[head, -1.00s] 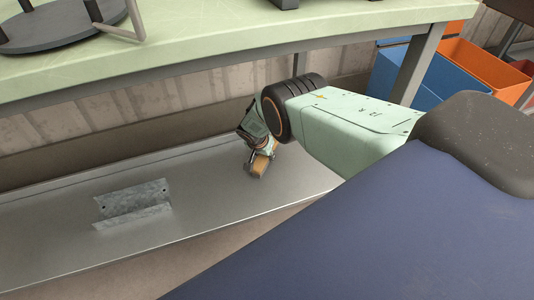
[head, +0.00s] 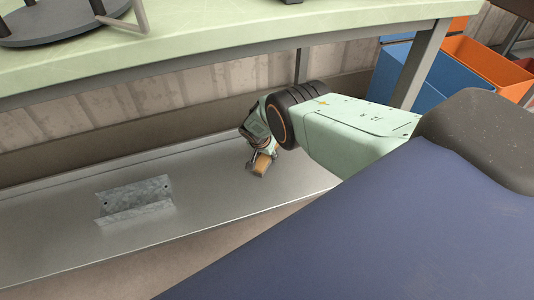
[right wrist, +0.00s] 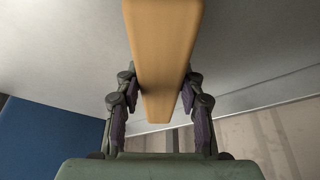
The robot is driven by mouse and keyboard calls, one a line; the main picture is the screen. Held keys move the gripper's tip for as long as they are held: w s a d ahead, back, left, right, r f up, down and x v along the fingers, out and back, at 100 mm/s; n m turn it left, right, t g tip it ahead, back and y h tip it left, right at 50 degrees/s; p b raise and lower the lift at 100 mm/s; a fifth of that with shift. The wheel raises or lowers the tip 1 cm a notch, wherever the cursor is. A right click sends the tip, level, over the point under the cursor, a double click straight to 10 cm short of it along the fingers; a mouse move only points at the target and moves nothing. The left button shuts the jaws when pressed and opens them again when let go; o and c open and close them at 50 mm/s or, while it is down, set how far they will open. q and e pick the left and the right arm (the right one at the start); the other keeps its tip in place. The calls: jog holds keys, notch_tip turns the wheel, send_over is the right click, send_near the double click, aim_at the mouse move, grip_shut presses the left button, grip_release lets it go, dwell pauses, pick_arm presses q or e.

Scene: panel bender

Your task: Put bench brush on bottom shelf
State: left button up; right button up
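The bench brush (head: 262,162) shows as a small tan wooden block low over the bottom shelf, at the centre of the head view. In the right wrist view its tan wooden body (right wrist: 162,50) runs from the top edge down between the fingers. My right gripper (head: 254,160) is shut on it, with a dark pad against each side. The fingers show in the right wrist view (right wrist: 160,95). The bristles are hidden. I cannot tell whether the brush touches the shelf. The bottom shelf (head: 215,195) is a grey metal tray under the green bench. My left gripper is out of view.
A bent galvanized metal bracket (head: 136,198) lies on the shelf, left of the brush. The green bench top (head: 230,40) overhangs the shelf, with a grey leg (head: 418,65) at right. Blue (head: 400,75) and orange bins (head: 490,65) stand beyond it. Shelf between bracket and brush is clear.

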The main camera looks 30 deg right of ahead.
jog(key=o, duration=0.4)
jog(key=shift+o, duration=0.2)
jog(key=shift+r, duration=0.1)
